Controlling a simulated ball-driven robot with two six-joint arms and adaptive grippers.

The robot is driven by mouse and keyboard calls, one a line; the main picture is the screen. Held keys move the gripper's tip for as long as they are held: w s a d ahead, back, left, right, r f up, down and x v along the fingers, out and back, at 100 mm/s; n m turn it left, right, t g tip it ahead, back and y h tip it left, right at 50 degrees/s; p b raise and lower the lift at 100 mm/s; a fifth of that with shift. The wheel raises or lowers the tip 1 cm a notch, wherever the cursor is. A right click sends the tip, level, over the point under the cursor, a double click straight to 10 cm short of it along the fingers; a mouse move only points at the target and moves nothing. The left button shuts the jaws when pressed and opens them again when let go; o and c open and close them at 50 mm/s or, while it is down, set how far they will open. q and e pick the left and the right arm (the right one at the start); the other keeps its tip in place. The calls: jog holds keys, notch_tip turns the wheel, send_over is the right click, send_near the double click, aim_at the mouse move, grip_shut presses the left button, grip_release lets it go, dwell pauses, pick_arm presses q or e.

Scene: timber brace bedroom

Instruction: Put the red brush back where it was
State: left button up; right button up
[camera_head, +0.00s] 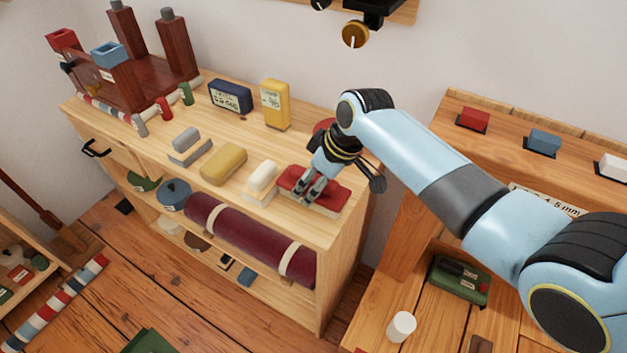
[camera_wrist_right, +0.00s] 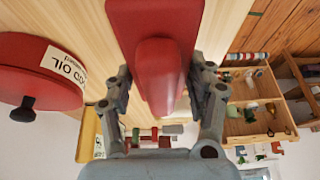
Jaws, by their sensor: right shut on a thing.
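The red brush (camera_head: 331,199) is at the right end of the cabinet top, to the right of the white brush. My right gripper (camera_head: 311,191) comes down on it from above and is shut on its raised red handle. In the right wrist view, the red brush (camera_wrist_right: 152,25) lies between the fingers of my right gripper (camera_wrist_right: 160,85), with pale wood behind it. Whether the brush rests on the top or hovers just above it, I cannot tell. My left gripper is not in view.
A white brush (camera_head: 263,177), a yellow block (camera_head: 223,163) and a grey brush (camera_head: 186,141) stand left along the cabinet top (camera_head: 235,135). A red wood oil tin (camera_wrist_right: 35,72) is close beside the gripper. A yellow box (camera_head: 275,104) stands behind.

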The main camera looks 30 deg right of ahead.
jog(key=o, duration=1.3)
jog(key=p+v, duration=0.1)
jog(key=v, duration=1)
jog(key=shift+s+r, duration=0.1)
jog(key=shift+r, duration=0.3)
jog(key=shift+d+r, duration=0.1)
jog(key=shift+r, duration=0.05)
